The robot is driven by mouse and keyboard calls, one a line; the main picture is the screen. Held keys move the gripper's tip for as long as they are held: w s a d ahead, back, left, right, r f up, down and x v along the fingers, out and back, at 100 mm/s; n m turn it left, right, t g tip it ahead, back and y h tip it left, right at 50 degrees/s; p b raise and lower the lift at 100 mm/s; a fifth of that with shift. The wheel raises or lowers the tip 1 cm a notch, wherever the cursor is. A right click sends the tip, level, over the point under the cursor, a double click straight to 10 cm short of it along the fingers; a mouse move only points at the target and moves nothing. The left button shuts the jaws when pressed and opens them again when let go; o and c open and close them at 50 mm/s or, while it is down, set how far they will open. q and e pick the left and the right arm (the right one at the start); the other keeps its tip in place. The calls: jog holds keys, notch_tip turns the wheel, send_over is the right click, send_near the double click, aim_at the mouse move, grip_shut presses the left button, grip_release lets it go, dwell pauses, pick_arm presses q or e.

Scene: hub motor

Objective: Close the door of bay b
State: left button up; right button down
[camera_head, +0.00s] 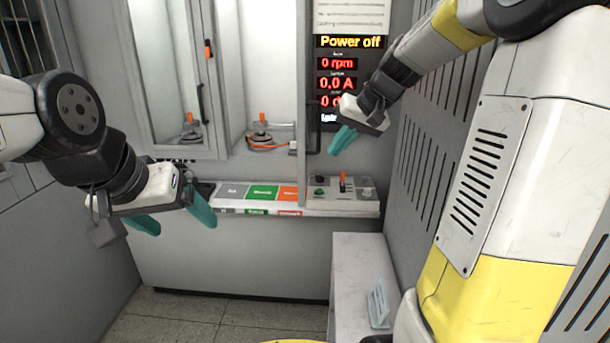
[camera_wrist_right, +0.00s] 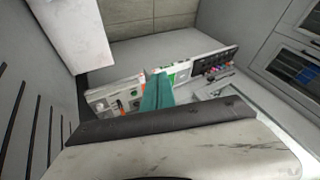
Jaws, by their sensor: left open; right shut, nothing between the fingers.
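A grey cabinet holds two tall lit bays side by side, the left bay (camera_head: 160,60) and the right bay (camera_head: 265,60). No bay letters are readable. A narrow framed door (camera_head: 203,75) with an orange latch and dark handle stands between the bay openings, seen at a steep angle. How far it is open is unclear. Another dark handle (camera_head: 313,127) is at the right bay's right edge. My left gripper (camera_head: 173,214) is open and empty, low in front of the left bay. My right gripper (camera_head: 342,140) is shut and empty before the display; its teal fingers show in the right wrist view (camera_wrist_right: 157,92).
A display panel (camera_head: 345,70) reads "Power off". Below are a ledge with coloured labels (camera_head: 262,194) and a control box (camera_head: 342,192) with an orange-topped lever. A motor with orange cable (camera_head: 262,135) sits in the right bay. A pale bench (camera_head: 350,265) stands at lower right.

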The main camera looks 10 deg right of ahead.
jog(key=w+d+f, duration=0.3)
jog(key=w+f, duration=0.3)
jog(key=w, duration=0.3)
jog(key=w+d+f, duration=0.3)
jog(key=w+f, duration=0.2)
jog(key=w, duration=0.5)
jog(key=w+a+f, duration=0.4)
jog(key=a+f, duration=0.4)
jog(key=shift+w+f, duration=0.2)
jog(key=shift+w, duration=0.15)
jog(key=shift+a, duration=0.1)
